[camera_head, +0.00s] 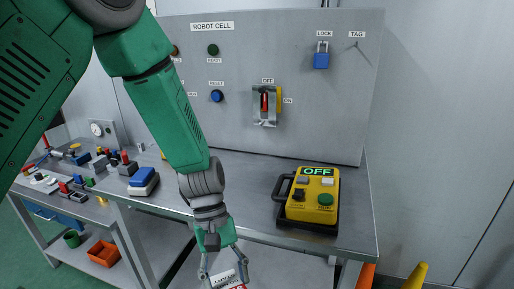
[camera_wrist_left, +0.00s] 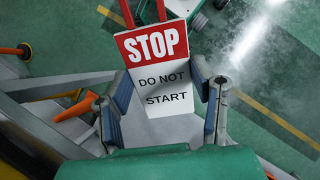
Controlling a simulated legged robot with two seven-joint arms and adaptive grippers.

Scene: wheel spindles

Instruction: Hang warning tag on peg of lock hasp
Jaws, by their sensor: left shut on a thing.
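The warning tag (camera_wrist_left: 153,75) is a white plate with a red STOP band and the words DO NOT START. My left gripper (camera_wrist_left: 160,98) is shut on it, with a finger at each side. In the head view the tag (camera_head: 229,278) and left gripper (camera_head: 225,274) are at the bottom edge, in front of the table, well below and apart from the panel. A grey metal hasp (camera_head: 264,119) with a red handle sits on the panel between OFF and ON. Its peg is too small to make out. My right gripper is not in view.
The panel (camera_head: 340,110) carries a blue padlock (camera_head: 321,59) under LOCK and an empty hook (camera_head: 357,47) under TAG. A yellow control box (camera_head: 313,195) reading OFF stands on the right of the table (camera_head: 250,228). A blue-white block (camera_head: 143,181) lies left of my arm.

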